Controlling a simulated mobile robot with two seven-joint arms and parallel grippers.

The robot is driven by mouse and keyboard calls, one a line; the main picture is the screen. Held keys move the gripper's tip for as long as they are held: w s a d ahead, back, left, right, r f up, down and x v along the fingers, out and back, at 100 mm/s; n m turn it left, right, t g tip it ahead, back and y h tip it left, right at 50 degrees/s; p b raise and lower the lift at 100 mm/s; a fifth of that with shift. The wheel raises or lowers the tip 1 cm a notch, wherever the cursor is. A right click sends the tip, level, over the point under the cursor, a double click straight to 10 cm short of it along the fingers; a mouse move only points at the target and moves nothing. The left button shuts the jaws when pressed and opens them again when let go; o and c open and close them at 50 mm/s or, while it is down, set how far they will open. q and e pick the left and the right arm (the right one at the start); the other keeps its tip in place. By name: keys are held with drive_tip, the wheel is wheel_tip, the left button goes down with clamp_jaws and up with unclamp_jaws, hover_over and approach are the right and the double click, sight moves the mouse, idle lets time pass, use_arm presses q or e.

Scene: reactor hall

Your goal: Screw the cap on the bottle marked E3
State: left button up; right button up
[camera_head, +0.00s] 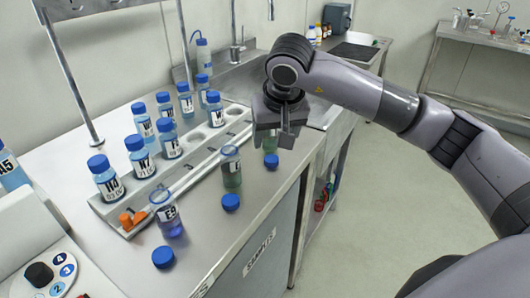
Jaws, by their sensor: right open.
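An uncapped clear bottle (168,218) with purple-blue liquid stands at the front of the bench. Its label starts with E; the digit is hard to read. A blue cap (163,257) lies in front of it. A second uncapped bottle (231,172) with green liquid stands further back, its label turned away. A blue cap (231,202) lies near it. A third bottle (271,143) is partly hidden by my right gripper (277,140), with a blue cap (271,161) in front. My right gripper points down, open, over this third bottle's area. My left gripper is out of view.
A rack (193,172) holds several blue-capped bottles, with some empty holes; orange pieces (132,219) sit at its near end. A control box with a black knob (39,273) is at lower left. A sink (240,72) lies behind. The bench's right edge is close to the loose caps.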

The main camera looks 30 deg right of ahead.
sight(271, 158)
drive_tip(key=shift+x, duration=0.85)
drive_tip(key=shift+s+f, duration=0.1)
drive_tip(key=shift+s, duration=0.05)
drive_tip(key=shift+p+x, duration=0.55)
drive_tip(key=shift+x, duration=2)
drive_tip(key=shift+a, duration=0.1)
drive_tip(key=c, duration=1.1)
